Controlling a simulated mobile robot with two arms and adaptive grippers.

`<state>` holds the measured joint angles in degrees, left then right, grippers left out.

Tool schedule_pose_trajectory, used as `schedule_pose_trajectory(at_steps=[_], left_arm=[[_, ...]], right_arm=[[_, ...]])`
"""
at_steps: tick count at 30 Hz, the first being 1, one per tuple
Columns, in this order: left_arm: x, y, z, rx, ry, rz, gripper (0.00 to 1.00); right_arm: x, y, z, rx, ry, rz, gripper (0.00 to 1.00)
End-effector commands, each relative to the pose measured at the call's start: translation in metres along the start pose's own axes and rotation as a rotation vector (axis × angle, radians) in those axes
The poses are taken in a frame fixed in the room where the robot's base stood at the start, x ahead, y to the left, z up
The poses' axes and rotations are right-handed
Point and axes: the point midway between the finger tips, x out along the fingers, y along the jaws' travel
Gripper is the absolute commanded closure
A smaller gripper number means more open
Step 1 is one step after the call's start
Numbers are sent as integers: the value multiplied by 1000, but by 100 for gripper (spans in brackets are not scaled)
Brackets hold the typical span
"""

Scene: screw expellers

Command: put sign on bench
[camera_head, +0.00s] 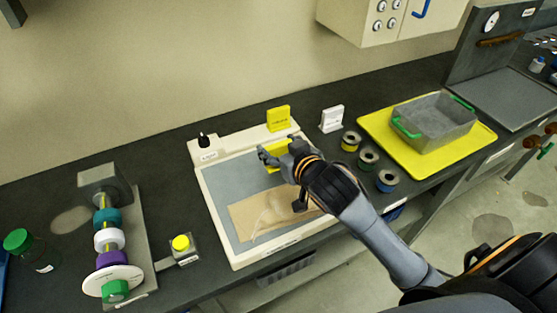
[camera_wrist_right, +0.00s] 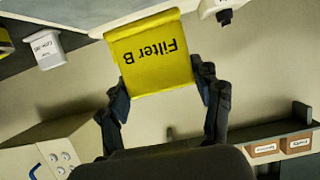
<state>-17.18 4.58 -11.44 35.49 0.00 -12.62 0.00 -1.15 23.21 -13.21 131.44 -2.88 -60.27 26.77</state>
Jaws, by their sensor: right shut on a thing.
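A yellow sign reading "Filter B" (camera_wrist_right: 152,55) is held between the fingers of my right gripper (camera_wrist_right: 165,98); its lettering is upside down in the wrist view. In the head view my right gripper (camera_head: 277,158) is over the white-rimmed grey board, shut on the yellow sign (camera_head: 278,155), which is partly hidden by the fingers. I cannot tell whether the sign touches the board. The dark bench top (camera_head: 170,160) runs along the wall. My left gripper is not in view.
A colourful screw machine (camera_head: 108,235) stands left.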

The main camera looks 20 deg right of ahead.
Motion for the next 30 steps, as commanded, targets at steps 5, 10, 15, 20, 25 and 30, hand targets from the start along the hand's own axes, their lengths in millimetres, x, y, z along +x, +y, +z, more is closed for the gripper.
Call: schedule_pose_trajectory(at_steps=[5, 10, 15, 20, 25, 30], left_arm=[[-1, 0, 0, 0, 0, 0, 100], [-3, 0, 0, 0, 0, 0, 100], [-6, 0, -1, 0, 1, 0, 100], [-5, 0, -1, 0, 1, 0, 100], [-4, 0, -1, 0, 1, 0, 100], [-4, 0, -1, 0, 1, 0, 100]], right_arm=[[17, 5, 9, 1, 0, 0, 57], [28, 8, 24, -1, -4, 0, 57], [35, 8, 41, -1, 0, -1, 57], [36, 7, 42, 0, 2, -2, 57], [37, 7, 44, 0, 1, -1, 57], [37, 7, 45, 0, 1, -1, 13]])
